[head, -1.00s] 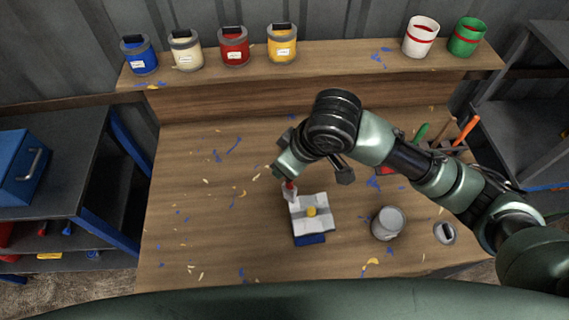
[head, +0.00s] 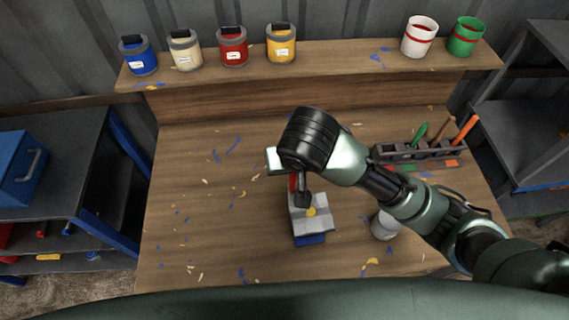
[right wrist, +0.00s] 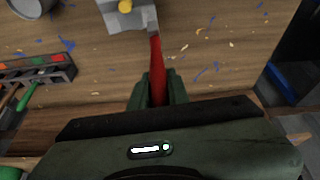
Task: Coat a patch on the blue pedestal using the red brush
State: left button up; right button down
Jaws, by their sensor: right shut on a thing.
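The blue pedestal (head: 311,239) shows as a low blue edge under a grey block (head: 325,220) with a yellow spot (head: 311,211) on the table. The grey block and yellow spot also show at the top of the right wrist view (right wrist: 125,6). My right gripper (right wrist: 158,88) is shut on the red brush (right wrist: 157,62), with its handle between the fingers. The brush's head lies at the edge of the grey block; I cannot tell whether it touches. In the head view my right arm partly hides the brush (head: 292,183). My left gripper is not in view.
A rack (head: 415,152) with green, brown and orange handled tools stands at right. A grey can (head: 383,225) stands right of the block, partly behind my arm. Several paint cans, including a blue one (head: 139,56), line the back shelf. The table's left side is clear.

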aim_at(295, 182)
jog(key=shift+d, duration=0.4)
jog(key=shift+a+f, duration=0.1)
jog(key=shift+a, duration=0.05)
jog(key=shift+f, duration=2.2)
jog(key=shift+s, duration=0.1)
jog(key=shift+s+d+r, duration=0.1)
jog(key=shift+s+d, duration=0.1)
jog(key=shift+s, duration=0.4)
jog(key=shift+w+a, duration=0.1)
jog(key=shift+w, duration=0.6)
dwell(0.3)
